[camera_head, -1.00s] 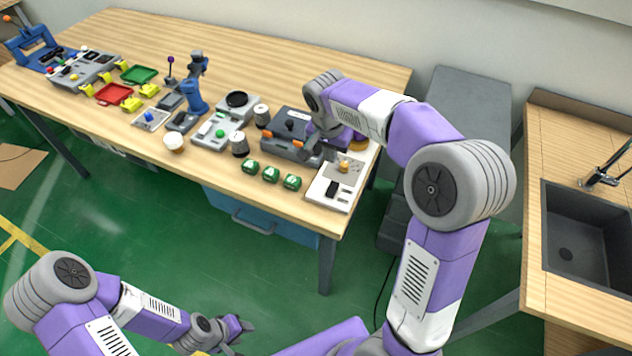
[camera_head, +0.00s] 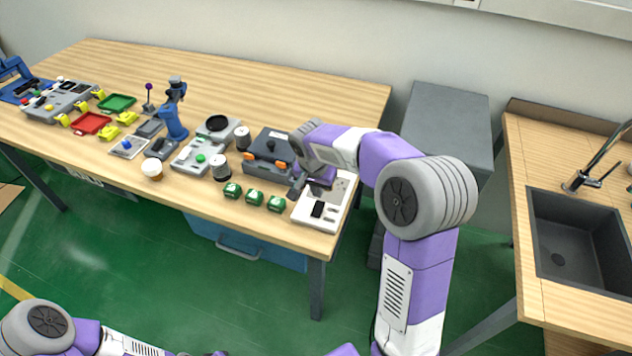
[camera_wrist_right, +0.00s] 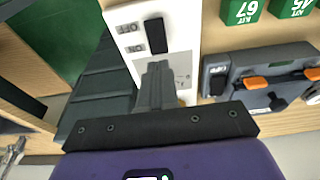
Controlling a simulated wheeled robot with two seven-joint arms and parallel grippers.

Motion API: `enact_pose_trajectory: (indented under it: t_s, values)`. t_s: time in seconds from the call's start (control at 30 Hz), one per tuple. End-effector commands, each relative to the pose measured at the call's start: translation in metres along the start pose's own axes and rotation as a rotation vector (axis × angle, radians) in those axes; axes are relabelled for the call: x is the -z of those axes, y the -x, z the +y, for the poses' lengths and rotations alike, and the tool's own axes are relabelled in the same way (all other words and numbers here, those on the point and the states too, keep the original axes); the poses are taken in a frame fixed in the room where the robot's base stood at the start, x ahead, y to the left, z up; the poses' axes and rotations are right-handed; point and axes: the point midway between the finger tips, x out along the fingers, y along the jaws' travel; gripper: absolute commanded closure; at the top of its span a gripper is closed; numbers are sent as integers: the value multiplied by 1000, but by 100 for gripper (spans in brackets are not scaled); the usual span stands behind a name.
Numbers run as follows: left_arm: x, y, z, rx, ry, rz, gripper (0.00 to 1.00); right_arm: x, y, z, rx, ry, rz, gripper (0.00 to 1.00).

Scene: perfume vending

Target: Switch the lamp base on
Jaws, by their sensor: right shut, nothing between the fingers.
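The lamp base is a white panel (camera_head: 305,212) at the table's front right corner, with a black rocker switch (camera_head: 318,209). In the right wrist view the panel (camera_wrist_right: 182,32) lies beyond the fingers, and its black switch (camera_wrist_right: 155,35) shows just past the fingertips. Small labels sit beside the switch. My right gripper (camera_head: 304,190) is shut and empty, its fingers (camera_wrist_right: 157,68) pointing at the panel near the switch. I cannot tell whether they touch it. The fingers hide part of the panel. My left arm shows at the bottom left; its gripper is cut off.
A dark grey box with orange latches (camera_head: 262,168) stands left of the panel, also in the wrist view (camera_wrist_right: 255,95). Several green blocks (camera_head: 254,197) line the table's front edge. A grey cabinet (camera_head: 447,120) stands right of the table. The table's back strip is clear.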

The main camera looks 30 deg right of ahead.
Motion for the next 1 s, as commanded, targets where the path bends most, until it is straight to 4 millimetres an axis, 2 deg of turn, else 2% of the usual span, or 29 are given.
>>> enact_pose_trajectory:
  t_s: [0.03, 0.1, 0.3, 0.77, 0.87, 1.0]
  values:
    - [0, -5, -2, 0, 0, 0, 57, -1, -14, 1, -3, -1, -2, 100]
    - [0, -8, -3, 0, 0, 0, 57, -1, -26, 1, -3, -1, -2, 100]
    - [0, -13, -5, 0, 0, 0, 57, 0, -48, 0, 0, -1, -1, 100]
    - [0, -14, -5, 0, 0, 0, 57, 0, -52, 0, 1, -1, -1, 100]
    - [0, -9, -3, 0, 0, 0, 57, 1, -52, 0, -2, -2, -14, 100]
    - [0, 8, 3, 0, 0, 0, 57, 4, -55, 1, -6, -4, -75, 100]
